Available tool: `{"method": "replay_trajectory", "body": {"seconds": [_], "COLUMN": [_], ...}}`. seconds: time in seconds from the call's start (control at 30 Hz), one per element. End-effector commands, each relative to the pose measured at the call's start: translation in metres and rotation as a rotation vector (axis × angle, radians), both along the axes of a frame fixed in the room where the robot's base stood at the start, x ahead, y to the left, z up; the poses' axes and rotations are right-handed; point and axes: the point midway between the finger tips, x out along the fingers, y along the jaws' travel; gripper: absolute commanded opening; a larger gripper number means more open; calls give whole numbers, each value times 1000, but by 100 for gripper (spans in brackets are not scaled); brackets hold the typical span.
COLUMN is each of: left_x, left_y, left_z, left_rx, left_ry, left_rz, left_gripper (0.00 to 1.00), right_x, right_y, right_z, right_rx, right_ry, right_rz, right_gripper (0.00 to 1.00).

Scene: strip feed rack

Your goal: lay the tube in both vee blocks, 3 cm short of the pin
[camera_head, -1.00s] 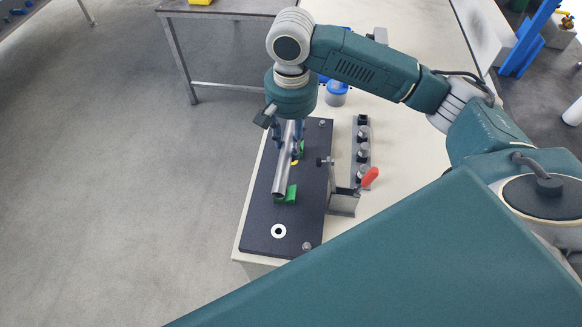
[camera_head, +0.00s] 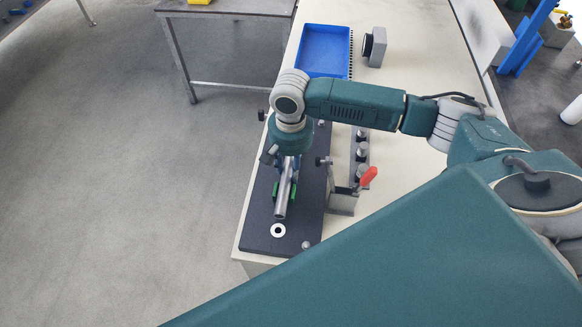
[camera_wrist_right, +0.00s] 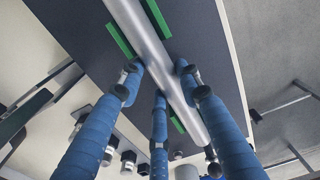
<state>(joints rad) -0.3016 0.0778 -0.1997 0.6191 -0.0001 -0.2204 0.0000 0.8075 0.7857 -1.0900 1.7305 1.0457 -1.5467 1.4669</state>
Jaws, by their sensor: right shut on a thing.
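My right gripper (camera_head: 287,163) is shut on the silver tube (camera_head: 281,206), over the dark base plate (camera_head: 256,222). In the right wrist view, blue fingers of my right gripper (camera_wrist_right: 161,82) close around the tube (camera_wrist_right: 146,37). A green vee block (camera_head: 293,191) shows beside the tube near its front end. In the wrist view, green strips of one vee block (camera_wrist_right: 119,40) lie on both sides of the tube, and another green block (camera_wrist_right: 178,124) shows further down. I cannot tell whether the tube touches the blocks. I cannot identify the pin. My left gripper is not in view.
A blue tray (camera_head: 323,51) sits behind.

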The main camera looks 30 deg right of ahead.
Motion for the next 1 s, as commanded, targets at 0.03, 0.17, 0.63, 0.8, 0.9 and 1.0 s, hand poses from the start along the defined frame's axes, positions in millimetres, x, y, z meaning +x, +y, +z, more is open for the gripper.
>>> {"method": "replay_trajectory", "body": {"seconds": [0.03, 0.17, 0.63, 0.8, 0.9, 1.0], "left_x": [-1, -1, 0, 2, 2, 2], "left_y": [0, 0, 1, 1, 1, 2], "left_z": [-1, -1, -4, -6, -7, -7], "left_rx": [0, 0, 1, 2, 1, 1], "left_ry": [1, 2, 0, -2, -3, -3], "left_rz": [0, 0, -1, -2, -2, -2], "left_gripper": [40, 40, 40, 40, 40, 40], "right_x": [-4, -4, -1, -1, -1, -1], "right_y": [0, 0, 1, 1, 1, 1], "right_z": [-5, -5, 33, 70, 90, 104], "right_rx": [-3, -2, 2, 1, 1, 1], "right_ry": [10, 9, 1, 2, 2, 3], "right_rz": [2, 2, 1, 2, 1, 1], "right_gripper": [40, 42, 42, 42, 42, 42]}}
